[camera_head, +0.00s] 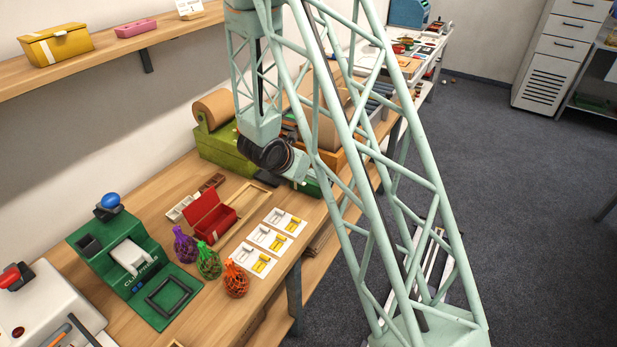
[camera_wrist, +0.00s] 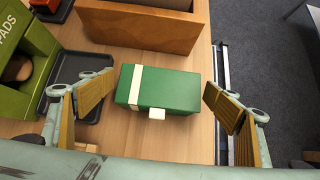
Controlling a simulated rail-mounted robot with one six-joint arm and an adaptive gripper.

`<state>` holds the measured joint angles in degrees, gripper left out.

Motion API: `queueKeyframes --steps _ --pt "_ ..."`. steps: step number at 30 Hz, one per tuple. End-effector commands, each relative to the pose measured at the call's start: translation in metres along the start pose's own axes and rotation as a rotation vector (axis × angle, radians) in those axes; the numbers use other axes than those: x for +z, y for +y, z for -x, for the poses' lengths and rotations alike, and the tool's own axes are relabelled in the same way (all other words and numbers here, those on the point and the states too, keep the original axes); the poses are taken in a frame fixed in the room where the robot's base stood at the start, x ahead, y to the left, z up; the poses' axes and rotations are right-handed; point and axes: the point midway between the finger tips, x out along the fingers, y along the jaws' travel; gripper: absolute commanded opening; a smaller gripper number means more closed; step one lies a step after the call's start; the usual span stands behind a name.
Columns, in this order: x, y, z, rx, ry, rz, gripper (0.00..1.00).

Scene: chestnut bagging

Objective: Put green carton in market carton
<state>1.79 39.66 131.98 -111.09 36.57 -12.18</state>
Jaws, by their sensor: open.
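The green carton (camera_wrist: 184,92), with a white band and a small white tab, lies on the wooden bench in the wrist view. My gripper (camera_wrist: 158,84) is open, with one ribbed finger to the left of the carton and one to the right, and clear gaps on both sides. In the head view, a little of the green carton (camera_head: 312,187) shows beside my wrist, and my arm hides the rest.
A green dispenser (camera_wrist: 22,62) marked "PADS" and a dark tray (camera_wrist: 83,118) lie left of the carton. The bench edge and floor are at right. In the head view, a red box (camera_head: 212,216), net bags and a green press (camera_head: 160,318) occupy the near bench.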

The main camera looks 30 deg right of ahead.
Motion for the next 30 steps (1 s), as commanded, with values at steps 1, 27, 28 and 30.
queueKeyframes --steps 1,27,28,30 --pt "0.001 0.0 0.001 0.0 0.0 0.0 0.82" --pt "0.002 0.001 0.103 0.002 -0.001 0.0 0.82" --pt "0.002 0.001 0.106 0.001 -0.001 0.0 0.82" --pt "0.002 0.001 0.112 0.001 -0.001 0.001 0.82"
